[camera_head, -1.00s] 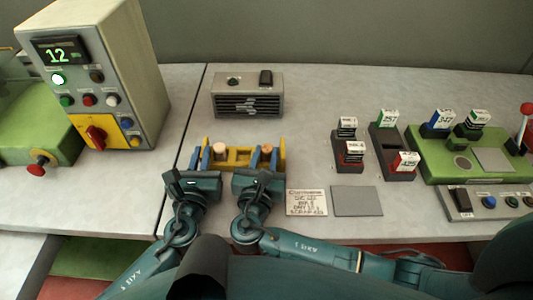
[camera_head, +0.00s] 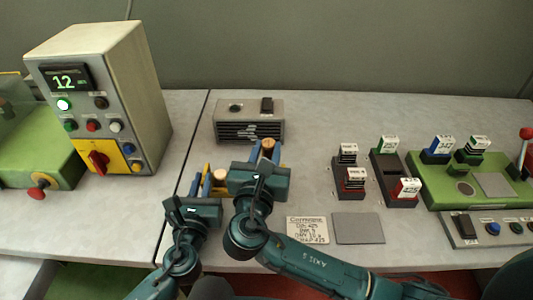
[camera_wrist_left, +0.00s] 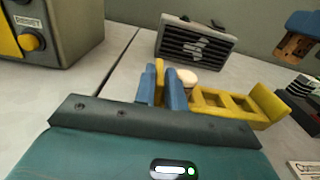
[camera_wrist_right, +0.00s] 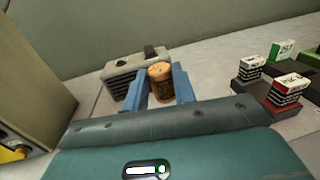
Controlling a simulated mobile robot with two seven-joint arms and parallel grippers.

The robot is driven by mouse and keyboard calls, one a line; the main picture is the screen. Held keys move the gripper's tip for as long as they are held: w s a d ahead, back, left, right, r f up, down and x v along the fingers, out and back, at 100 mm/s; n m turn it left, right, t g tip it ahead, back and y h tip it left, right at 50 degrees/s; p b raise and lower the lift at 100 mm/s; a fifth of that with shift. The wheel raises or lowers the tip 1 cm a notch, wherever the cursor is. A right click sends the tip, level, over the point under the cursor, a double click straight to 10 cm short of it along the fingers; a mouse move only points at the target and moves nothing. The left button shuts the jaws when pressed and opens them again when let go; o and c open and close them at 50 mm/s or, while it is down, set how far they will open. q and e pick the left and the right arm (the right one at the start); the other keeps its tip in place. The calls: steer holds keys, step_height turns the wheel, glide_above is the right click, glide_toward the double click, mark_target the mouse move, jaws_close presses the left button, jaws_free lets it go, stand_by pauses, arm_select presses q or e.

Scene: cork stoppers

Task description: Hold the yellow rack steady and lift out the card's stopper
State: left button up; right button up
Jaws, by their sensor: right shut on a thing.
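The yellow rack (camera_wrist_left: 236,110) stands on the table with several empty slots in the left wrist view. My left gripper (camera_head: 208,180) has its blue fingers on both sides of the rack's yellow end wall, pressed close. A pale-topped cork stopper (camera_wrist_left: 187,77) sits in the rack beside those fingers. My right gripper (camera_wrist_right: 160,88) is shut on a second cork stopper (camera_wrist_right: 159,86) with dark marks on its side. This stopper hangs clear above the rack in the left wrist view (camera_wrist_left: 294,44).
A grey vented box (camera_head: 249,120) stands behind the rack. A control cabinet (camera_head: 105,100) reading 12 stands at left. Dark holders with labelled blocks (camera_head: 350,178) and a green fixture (camera_head: 462,165) are at right. A flat grey plate (camera_head: 358,229) lies beside the card.

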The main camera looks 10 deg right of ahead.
arm_select(q)
steer(key=o, duration=0.5)
steer(key=shift+c, duration=0.2)
